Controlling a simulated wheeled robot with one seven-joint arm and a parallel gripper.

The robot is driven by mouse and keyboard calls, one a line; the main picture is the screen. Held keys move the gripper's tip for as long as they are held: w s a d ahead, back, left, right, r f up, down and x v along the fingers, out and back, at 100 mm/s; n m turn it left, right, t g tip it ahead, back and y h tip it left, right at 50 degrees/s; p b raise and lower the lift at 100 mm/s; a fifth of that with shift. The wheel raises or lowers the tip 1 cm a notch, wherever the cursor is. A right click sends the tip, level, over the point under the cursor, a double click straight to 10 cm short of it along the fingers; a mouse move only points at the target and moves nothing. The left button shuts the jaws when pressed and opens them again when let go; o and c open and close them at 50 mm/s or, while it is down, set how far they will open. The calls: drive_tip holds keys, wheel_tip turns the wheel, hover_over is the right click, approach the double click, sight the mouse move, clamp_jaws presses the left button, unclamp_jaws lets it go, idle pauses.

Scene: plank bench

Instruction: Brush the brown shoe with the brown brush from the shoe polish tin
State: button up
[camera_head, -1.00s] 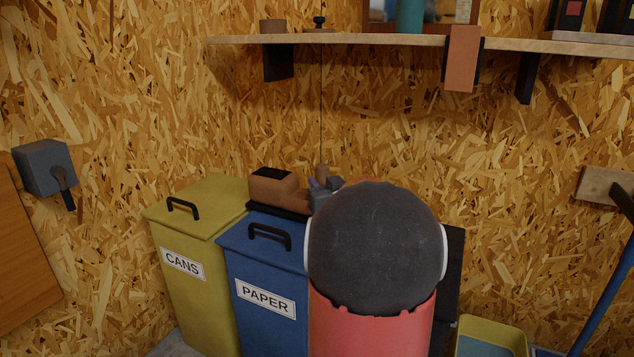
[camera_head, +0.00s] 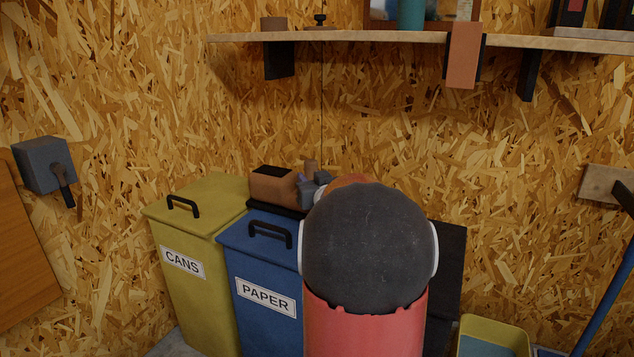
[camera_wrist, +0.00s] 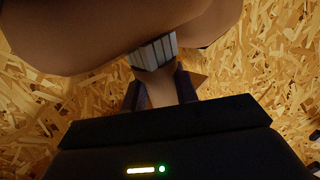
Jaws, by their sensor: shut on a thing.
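The brown shoe (camera_head: 272,184), with a dark opening, rests on a black stand behind the blue bin, its toe towards the right. My gripper (camera_head: 309,180) is at the toe end and hides part of it. It is shut on the brown brush (camera_head: 310,166), a bit of which sticks up above the fingers. In the wrist view the brush (camera_wrist: 162,88) shows between the dark fingers, with a pale ribbed part beyond it. The large brown shoe surface (camera_wrist: 80,35) fills the top there. The brush looks close to the shoe; contact cannot be told.
A yellow-green CANS bin (camera_head: 190,225) and a blue PAPER bin (camera_head: 262,265) stand at the left. A wall shelf (camera_head: 370,38) above holds a small brown tin (camera_head: 273,23) and a black-knobbed item (camera_head: 320,20). My arm hides much of the stand's right side.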

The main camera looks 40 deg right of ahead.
drive_tip(key=shift+s+d+p, duration=0.2)
drive_tip(key=shift+s+d, duration=0.2)
drive_tip(key=shift+s, duration=0.45)
drive_tip(key=shift+s+d+p, duration=0.2)
drive_tip(key=shift+s+d, duration=0.15)
drive_tip(key=shift+s, duration=0.5)
drive_tip(key=shift+s+d, duration=0.1)
drive_tip(key=shift+s, duration=0.05)
